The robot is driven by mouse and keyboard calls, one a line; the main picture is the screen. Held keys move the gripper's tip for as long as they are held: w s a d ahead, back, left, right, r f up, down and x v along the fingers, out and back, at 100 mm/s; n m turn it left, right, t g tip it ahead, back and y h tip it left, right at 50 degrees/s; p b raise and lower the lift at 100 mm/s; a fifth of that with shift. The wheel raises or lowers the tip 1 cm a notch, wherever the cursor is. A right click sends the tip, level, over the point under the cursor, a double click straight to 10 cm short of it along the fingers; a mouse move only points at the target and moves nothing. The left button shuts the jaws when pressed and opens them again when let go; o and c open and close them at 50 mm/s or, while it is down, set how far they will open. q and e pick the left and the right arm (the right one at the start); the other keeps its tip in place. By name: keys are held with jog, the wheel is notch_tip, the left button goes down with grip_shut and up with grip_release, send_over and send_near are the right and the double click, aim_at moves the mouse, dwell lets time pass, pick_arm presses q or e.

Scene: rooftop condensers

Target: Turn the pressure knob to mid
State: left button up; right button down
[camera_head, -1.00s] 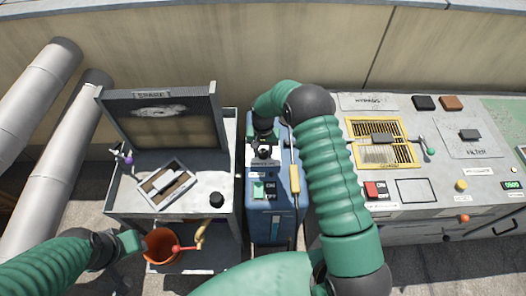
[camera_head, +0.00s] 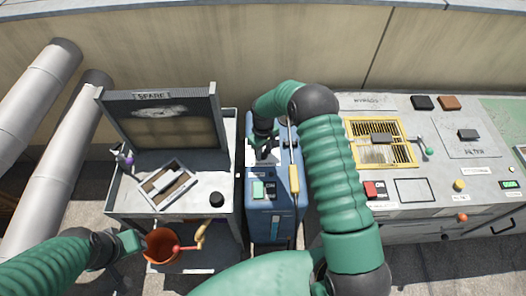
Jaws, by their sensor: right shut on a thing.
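The blue machine (camera_head: 276,222) stands in the middle of the view, with a small pale panel (camera_head: 256,158) on its top. My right gripper (camera_head: 264,153) comes down onto that panel from above. It is shut on the pressure knob, which is mostly hidden by the fingers, so its pointer setting cannot be read. My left gripper (camera_head: 132,242) is at the lower left, beside the orange bucket (camera_head: 161,247); its fingers are too unclear to tell open from shut.
A green on/off switch (camera_head: 258,189) and a yellow-handled tool (camera_head: 294,180) are on the blue machine. A grey cart (camera_head: 118,197) with a raised lid stands left. A grey console (camera_head: 440,190) with a yellow grille (camera_head: 382,155) stands right, behind my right arm.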

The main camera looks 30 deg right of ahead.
aim_at(264, 152)
jog(key=shift+n, duration=0.5)
jog(key=c, duration=0.9)
grip_release()
notch_tip(264, 152, up, 17)
jog(key=shift+d+f, duration=0.1)
jog(key=shift+f, duration=0.05)
jog(key=s+a+r+m+t, duration=0.1)
jog(key=s+a, duration=0.3)
jog(key=s, duration=0.6)
jog(key=s+a+r+m+t, duration=0.1)
jog(key=s+a, duration=0.3)
jog(key=s, duration=0.7)
jog(key=shift+s+r+m+t, duration=0.15)
jog(key=shift+m+t, duration=0.15)
jog(key=shift+m, duration=0.6)
